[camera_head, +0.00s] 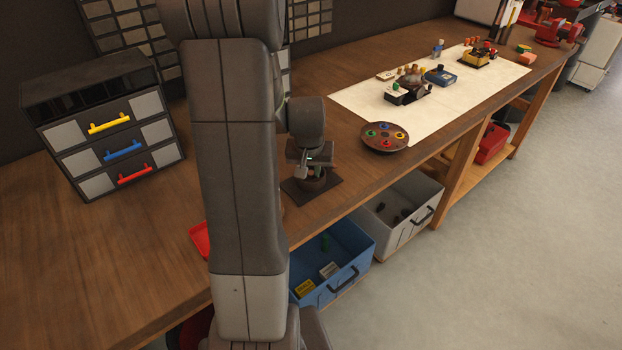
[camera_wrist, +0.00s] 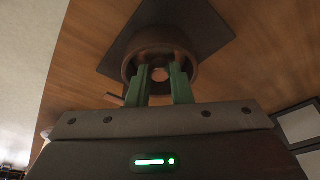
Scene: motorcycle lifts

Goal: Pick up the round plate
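A round brown plate (camera_head: 384,136) with several coloured round spots lies flat near the front edge of the wooden bench, at the corner of the white sheet. My gripper (camera_head: 313,172) is left of it, pointing down over a dark square base (camera_head: 333,190). In the wrist view, my two green fingers (camera_wrist: 161,84) stand apart over a round brown ring-shaped piece (camera_wrist: 159,40) on that dark base (camera_wrist: 205,22). Whether the fingers touch the ring-shaped piece is unclear. The plate is not identifiable in the wrist view.
A drawer cabinet (camera_head: 103,122) stands on the bench at left. The white sheet (camera_head: 448,110) carries several small items. Below the bench are a blue bin (camera_head: 350,247) and a grey bin (camera_head: 409,218). My arm hides part of a red tray (camera_head: 199,240).

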